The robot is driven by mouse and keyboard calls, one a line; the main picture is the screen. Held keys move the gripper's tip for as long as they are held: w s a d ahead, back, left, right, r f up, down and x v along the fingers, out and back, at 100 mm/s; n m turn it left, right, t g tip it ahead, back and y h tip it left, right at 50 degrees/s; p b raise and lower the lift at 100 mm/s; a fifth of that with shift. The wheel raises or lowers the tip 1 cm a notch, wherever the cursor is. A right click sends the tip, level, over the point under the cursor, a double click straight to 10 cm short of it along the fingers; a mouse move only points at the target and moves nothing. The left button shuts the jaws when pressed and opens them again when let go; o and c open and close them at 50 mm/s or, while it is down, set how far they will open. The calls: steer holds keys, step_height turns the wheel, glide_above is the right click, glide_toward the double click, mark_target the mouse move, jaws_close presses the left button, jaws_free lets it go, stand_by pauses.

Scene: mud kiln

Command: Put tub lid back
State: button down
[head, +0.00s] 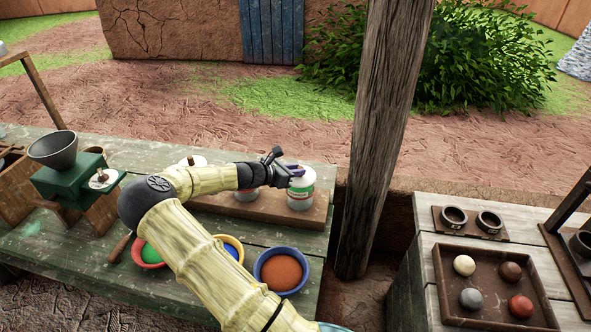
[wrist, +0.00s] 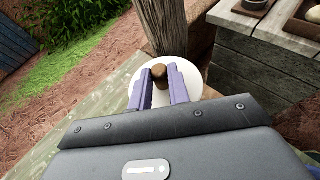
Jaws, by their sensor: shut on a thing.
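My gripper (head: 291,171) is at the right end of the bench, at the top of a white tub (head: 300,199) with a green and red label. In the wrist view its two purple fingers (wrist: 159,86) are shut on the brown knob of a round white lid (wrist: 199,80). The lid (head: 304,173) is over the tub's mouth in the head view; I cannot tell whether it is seated or slightly above the rim. The tub itself is hidden under the lid in the wrist view.
The tub stands on a wooden board (head: 270,212), with another tub (head: 246,194) partly behind my arm. A white knobbed lid (head: 193,160) shows farther left. A blue bowl of orange powder (head: 281,271) is in front. A wooden post (head: 380,130) rises close on the right.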

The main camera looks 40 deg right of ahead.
steer(key=shift+f, duration=0.4)
steer(key=c, duration=1.4)
jaws_free()
steer(key=shift+o, duration=0.4)
steer(key=shift+w, duration=0.1)
steer(key=shift+s+r, duration=0.2)
steer(key=shift+r, duration=0.15)
steer(key=b+v, duration=0.1)
steer(key=v, duration=1.1)
steer(key=shift+r, duration=0.2)
steer(key=shift+w, duration=0.1)
